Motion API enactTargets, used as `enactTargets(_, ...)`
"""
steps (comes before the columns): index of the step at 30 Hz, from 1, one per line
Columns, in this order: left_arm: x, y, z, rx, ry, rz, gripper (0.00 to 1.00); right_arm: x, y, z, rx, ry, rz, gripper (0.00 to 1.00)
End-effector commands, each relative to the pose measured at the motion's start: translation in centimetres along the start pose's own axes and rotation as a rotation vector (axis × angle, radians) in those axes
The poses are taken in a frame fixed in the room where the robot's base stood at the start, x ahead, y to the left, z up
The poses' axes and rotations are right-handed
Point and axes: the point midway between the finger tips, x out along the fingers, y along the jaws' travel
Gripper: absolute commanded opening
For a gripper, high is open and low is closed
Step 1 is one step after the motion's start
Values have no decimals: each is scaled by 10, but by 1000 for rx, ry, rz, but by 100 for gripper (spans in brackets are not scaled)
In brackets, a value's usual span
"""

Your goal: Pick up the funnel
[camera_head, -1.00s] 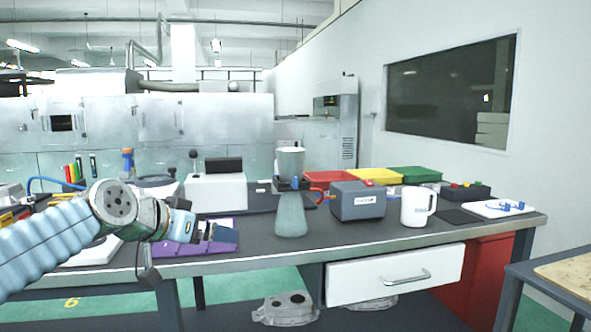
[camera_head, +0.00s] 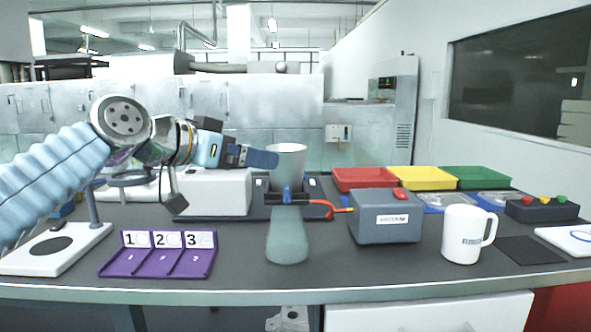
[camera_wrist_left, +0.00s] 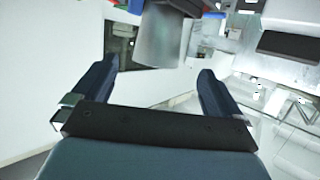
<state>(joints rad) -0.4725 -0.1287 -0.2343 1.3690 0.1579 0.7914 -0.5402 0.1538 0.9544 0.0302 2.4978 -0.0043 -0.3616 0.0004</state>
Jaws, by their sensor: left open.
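The funnel (camera_head: 287,163) is a pale grey, cup-shaped piece standing upright on top of a greenish flask (camera_head: 287,240) with a blue clamp (camera_head: 287,195) between them. My left gripper (camera_head: 264,158) is level with the funnel's upper part, just to its left. Its jaws are open with nothing in them. In the left wrist view the funnel (camera_wrist_left: 160,38) shows beyond the two open fingertips (camera_wrist_left: 156,70), roughly in line with the gap between them. Whether a finger touches the funnel cannot be told. My right gripper is not in view.
A grey vacuum box (camera_head: 385,222) with a red hose stands right of the flask, then a white mug (camera_head: 463,238). A purple numbered rack (camera_head: 160,262) and a white stand base (camera_head: 85,245) are at left. Red, yellow and green trays (camera_head: 365,180) stand behind.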

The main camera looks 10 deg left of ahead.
Motion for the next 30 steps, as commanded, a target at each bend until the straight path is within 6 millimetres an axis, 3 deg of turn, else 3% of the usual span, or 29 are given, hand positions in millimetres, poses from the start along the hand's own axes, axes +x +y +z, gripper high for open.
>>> enactTargets(6,44,0,0,0,-2,1,100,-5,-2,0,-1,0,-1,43)
enactTargets(13,65,1,1,-1,-2,1,100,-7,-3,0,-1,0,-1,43)
enactTargets(20,101,2,4,-1,-1,2,100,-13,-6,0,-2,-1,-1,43)
enactTargets(30,109,2,5,-1,2,1,97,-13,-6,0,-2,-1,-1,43)
